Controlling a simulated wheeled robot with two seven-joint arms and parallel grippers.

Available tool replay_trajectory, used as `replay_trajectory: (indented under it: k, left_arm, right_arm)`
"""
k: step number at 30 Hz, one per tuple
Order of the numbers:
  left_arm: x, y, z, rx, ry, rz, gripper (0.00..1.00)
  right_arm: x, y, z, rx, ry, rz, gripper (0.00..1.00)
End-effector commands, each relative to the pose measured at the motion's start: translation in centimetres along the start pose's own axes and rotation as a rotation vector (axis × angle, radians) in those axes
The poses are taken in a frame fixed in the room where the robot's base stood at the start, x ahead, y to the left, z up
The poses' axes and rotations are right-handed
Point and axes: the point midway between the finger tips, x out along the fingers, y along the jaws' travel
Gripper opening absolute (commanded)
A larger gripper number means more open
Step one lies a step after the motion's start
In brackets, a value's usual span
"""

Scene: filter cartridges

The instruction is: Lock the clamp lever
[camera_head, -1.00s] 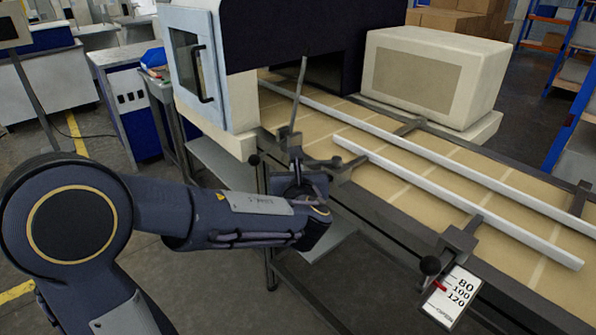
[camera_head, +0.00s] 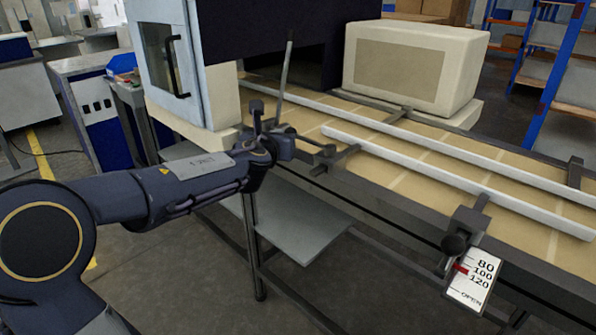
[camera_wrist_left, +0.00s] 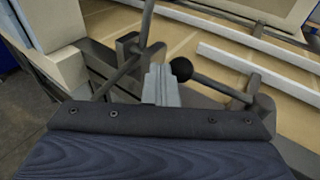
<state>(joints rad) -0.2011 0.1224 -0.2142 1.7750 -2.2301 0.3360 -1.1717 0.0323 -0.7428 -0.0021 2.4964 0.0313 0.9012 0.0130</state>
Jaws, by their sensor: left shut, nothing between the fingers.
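A dark clamp lever with a round black knob (camera_head: 327,151) sticks out from a bracket on the conveyor's near edge. In the left wrist view the knob (camera_wrist_left: 181,69) is just right of my fingertips, with its rod running right to the bracket. My left gripper (camera_head: 294,147) is shut and empty; its fingers (camera_wrist_left: 161,86) also show in the wrist view. I cannot tell whether they touch the knob. A second black knob (camera_head: 453,244) sits at a clamp block (camera_head: 468,222) further right. My right gripper is not in view.
A scale plate (camera_head: 475,281) with a red pointer near 100 hangs below the second clamp. Two pale guide rails (camera_head: 455,182) run along the conveyor. A thin upright rod (camera_head: 285,80) stands behind my gripper. A cream machine (camera_head: 410,68) stands at the back.

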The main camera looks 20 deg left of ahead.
Motion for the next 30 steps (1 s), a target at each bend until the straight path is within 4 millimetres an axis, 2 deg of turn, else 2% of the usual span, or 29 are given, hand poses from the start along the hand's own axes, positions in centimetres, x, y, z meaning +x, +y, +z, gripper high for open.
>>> replay_trajectory:
  k: [6,12,30]
  left_arm:
    - [1.8,-0.2,0.2,0.0,0.003,-0.001,0.0]
    - [2.7,-0.4,0.4,-0.001,0.002,-0.001,0.0]
    - [3.1,-0.5,0.6,0.0,0.002,-0.001,0.0]
  right_arm:
    - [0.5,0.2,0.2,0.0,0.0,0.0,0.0]
    - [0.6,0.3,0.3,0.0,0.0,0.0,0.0]
    - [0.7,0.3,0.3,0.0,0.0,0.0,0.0]
